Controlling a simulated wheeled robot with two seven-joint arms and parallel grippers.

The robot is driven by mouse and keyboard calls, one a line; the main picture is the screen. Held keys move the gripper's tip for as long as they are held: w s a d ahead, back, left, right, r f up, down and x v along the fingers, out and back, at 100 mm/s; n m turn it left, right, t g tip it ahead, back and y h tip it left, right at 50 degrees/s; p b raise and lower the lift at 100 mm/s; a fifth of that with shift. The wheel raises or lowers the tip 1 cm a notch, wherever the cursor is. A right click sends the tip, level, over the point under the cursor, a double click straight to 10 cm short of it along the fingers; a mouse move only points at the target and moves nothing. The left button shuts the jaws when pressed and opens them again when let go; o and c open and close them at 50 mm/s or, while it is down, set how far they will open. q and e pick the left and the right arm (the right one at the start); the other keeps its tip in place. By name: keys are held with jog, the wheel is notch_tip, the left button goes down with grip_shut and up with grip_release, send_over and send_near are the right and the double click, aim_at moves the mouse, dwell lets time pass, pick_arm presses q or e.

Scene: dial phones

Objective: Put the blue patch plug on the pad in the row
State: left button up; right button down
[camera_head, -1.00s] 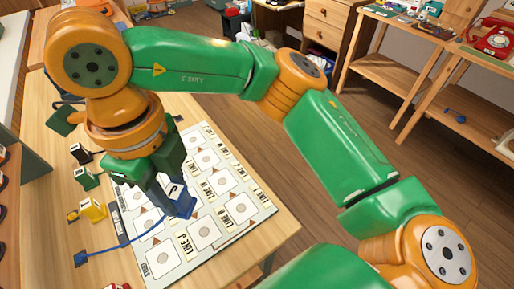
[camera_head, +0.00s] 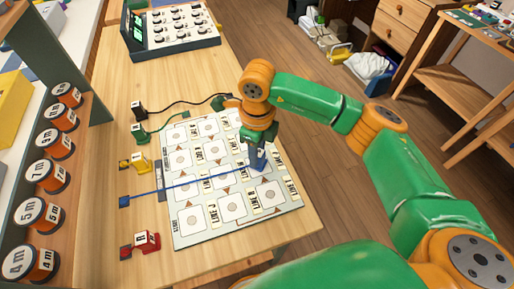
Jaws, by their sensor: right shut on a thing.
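The blue patch plug (camera_head: 257,162) is in my right gripper (camera_head: 257,147), which is shut on it over the right-hand side of the white board (camera_head: 180,241). The plug points down, but I cannot tell whether its lower end touches the board. The gripper hides the pad under it. Its blue cord (camera_head: 190,185) stretches left across the board to a blue end piece (camera_head: 124,201) on the table. The board carries rows of square pads with round marks, such as a clear pad (camera_head: 232,206) at the front, with small labels and brown triangles between them. My left gripper is not in view.
Left of the board stand black (camera_head: 138,108), green (camera_head: 139,133), yellow (camera_head: 140,162) and red (camera_head: 147,240) plugs. A knobbed console (camera_head: 174,32) stands at the back. A shelf with several labelled round spools (camera_head: 38,214) is at far left. The table (camera_head: 97,235) ends just right of the board.

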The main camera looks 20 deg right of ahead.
jog(key=shift+f, duration=0.15)
jog(key=c, duration=0.5)
grip_release()
jog(key=shift+c, duration=0.2)
jog(key=shift+r, duration=0.6)
notch_tip(320, 180, up, 11)
jog(key=shift+b, duration=0.35)
